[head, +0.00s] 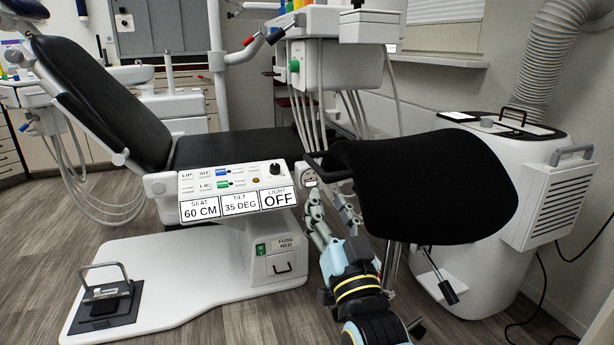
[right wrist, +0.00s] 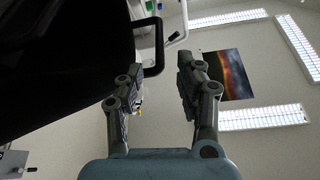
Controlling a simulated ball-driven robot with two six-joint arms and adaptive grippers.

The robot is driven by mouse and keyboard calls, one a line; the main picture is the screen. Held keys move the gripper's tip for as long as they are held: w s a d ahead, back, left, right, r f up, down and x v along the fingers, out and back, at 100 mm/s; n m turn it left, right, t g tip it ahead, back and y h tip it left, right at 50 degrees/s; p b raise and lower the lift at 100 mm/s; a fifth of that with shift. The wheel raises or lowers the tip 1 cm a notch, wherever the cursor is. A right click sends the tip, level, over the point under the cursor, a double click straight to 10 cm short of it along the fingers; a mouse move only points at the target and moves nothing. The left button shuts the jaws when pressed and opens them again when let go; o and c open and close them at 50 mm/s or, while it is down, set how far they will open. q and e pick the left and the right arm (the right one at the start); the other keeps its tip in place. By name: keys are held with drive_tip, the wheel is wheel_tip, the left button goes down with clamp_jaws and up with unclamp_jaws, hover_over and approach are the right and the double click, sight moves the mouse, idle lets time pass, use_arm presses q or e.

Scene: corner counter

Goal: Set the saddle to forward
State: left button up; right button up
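The black saddle seat (head: 430,185) stands on a metal post at the right of the head view. A thin black loop handle (head: 308,164) sticks out from its left end. In the right wrist view the dark seat (right wrist: 60,50) fills the upper left and the handle (right wrist: 160,45) shows beyond the fingers. My right gripper (head: 326,192) is just below the handle, pointing up, with its fingers apart. In the right wrist view the gripper (right wrist: 162,72) has an empty gap. The handle's lower end is partly behind the left finger; I cannot tell if they touch. My left gripper is out of view.
A dental chair (head: 100,100) with a control panel (head: 232,185) stands left of my right gripper. A white cylindrical unit (head: 490,260) with a hose stands behind the saddle. A lever (head: 440,275) hangs under the seat. A foot pedal (head: 105,300) sits on the chair base.

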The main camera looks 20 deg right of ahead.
sight(314, 163)
drive_tip(key=b+x, duration=0.1)
drive_tip(key=x, duration=0.9)
clamp_jaws()
drive_tip(key=shift+f, duration=0.1)
